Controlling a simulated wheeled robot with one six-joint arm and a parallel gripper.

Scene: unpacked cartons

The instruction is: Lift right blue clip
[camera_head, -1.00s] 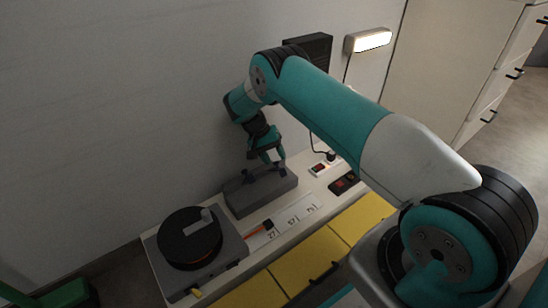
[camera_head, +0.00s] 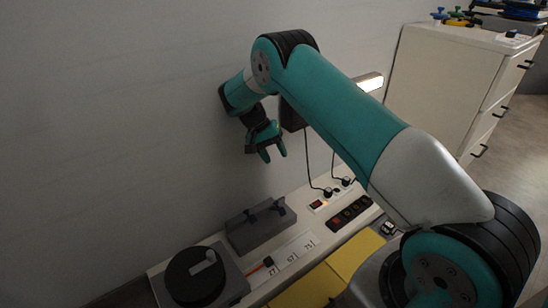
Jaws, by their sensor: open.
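A grey block (camera_head: 262,232) stands on the white bench top against the wall. Two dark blue clips sit along its top: a left clip (camera_head: 250,215) and a right clip (camera_head: 278,206). My gripper (camera_head: 273,155) hangs in the air above the block, clear of both clips. Its two teal fingers point down and are apart, with nothing seen between them. The lower parts of the clips are hard to make out in the dim light.
A black round turntable-like device (camera_head: 195,275) stands left on the bench. A power strip (camera_head: 348,212) and plugs lie to the right. Yellow drawer fronts (camera_head: 350,255) run along the front. A white cabinet (camera_head: 440,85) at the back right carries small coloured things.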

